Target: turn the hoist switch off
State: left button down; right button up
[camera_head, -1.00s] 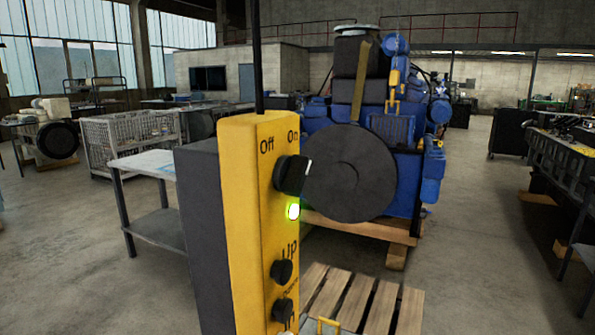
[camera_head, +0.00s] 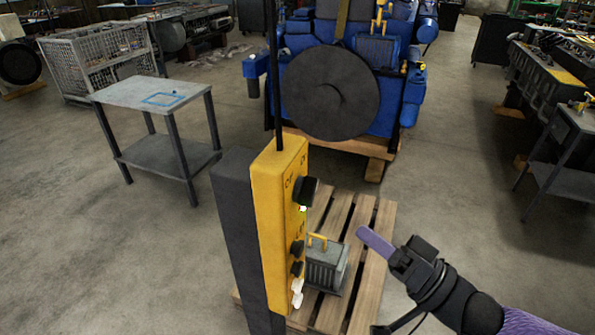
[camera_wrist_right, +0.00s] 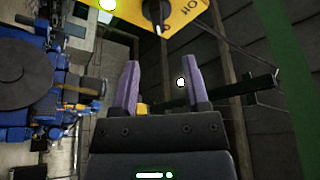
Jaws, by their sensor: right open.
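The yellow hoist control box (camera_head: 272,225) stands on a dark post, mid-picture in the head view. My left gripper is not in view.
Smaller black buttons (camera_head: 297,250) sit lower on the box. Behind it, a wooden pallet (camera_head: 362,270) bears a grey block with a yellow handle (camera_head: 327,266). A blue engine (camera_head: 385,60) stands farther back. A grey table (camera_head: 130,92) is at left.

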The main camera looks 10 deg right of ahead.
aim_at(314, 194)
jog(key=p+x, duration=0.1)
jog(key=x, duration=0.8)
jog(key=shift+w, duration=0.3)
jog(key=shift+f, duration=0.1)
jog(key=shift+c, duration=0.3)
grip_shut()
